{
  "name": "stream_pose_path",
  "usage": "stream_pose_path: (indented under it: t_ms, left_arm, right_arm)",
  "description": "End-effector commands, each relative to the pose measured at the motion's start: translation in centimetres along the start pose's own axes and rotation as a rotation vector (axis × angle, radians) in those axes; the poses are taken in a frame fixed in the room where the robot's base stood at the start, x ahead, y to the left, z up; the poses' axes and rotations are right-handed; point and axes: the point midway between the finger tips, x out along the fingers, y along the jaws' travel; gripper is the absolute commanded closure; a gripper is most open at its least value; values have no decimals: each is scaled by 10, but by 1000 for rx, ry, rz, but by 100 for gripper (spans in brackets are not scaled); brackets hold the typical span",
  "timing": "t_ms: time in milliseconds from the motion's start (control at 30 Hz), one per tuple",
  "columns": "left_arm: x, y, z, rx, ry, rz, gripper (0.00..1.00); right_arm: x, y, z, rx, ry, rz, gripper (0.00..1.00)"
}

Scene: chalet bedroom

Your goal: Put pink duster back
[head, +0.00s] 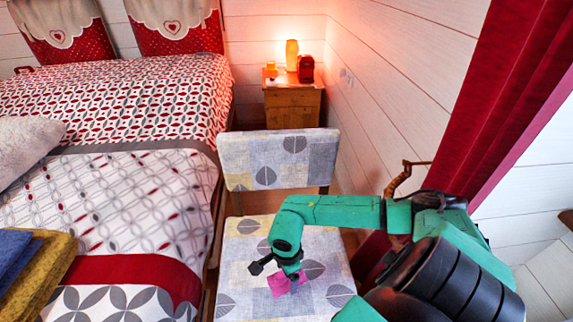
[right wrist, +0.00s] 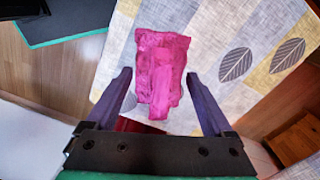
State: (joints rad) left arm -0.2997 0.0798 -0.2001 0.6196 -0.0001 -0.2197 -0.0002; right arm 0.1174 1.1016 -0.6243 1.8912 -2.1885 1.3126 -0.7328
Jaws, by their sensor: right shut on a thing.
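The pink duster (head: 278,285) is a bright pink, crumpled piece at the chair seat, partly hidden by my right gripper in the head view. In the right wrist view the duster (right wrist: 162,62) lies between the two fingers, over the patterned seat. My right gripper (head: 291,271) points down over the seat and is shut on the duster (right wrist: 158,76). I cannot tell whether the duster touches the seat or is just above it. My left gripper is not in view.
The patterned chair (head: 238,285) has its backrest (head: 262,163) on the far side. A bed (head: 110,190) stands on the left, with folded blue and yellow cloths (head: 45,270). A wooden nightstand (head: 293,103) with a lit lamp (head: 291,55) is behind. A red curtain (head: 495,100) hangs at right.

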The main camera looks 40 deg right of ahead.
Motion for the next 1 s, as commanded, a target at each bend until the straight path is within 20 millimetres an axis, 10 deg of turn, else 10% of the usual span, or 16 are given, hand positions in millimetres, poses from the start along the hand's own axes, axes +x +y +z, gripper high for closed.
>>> stream_pose_path:
  t_ms: [400,633,667,700,1000]
  left_arm:
    - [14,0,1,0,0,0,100]
    - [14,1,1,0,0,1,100]
    - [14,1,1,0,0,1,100]
    - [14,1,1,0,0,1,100]
    - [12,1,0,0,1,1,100]
  right_arm:
    - [94,0,1,2,-1,1,58]
    - [100,0,1,-1,-1,-2,58]
    - [100,0,1,-1,-1,-2,10]
    - [100,0,1,-1,-1,-2,0]
    - [93,-1,1,-1,-1,-3,0]
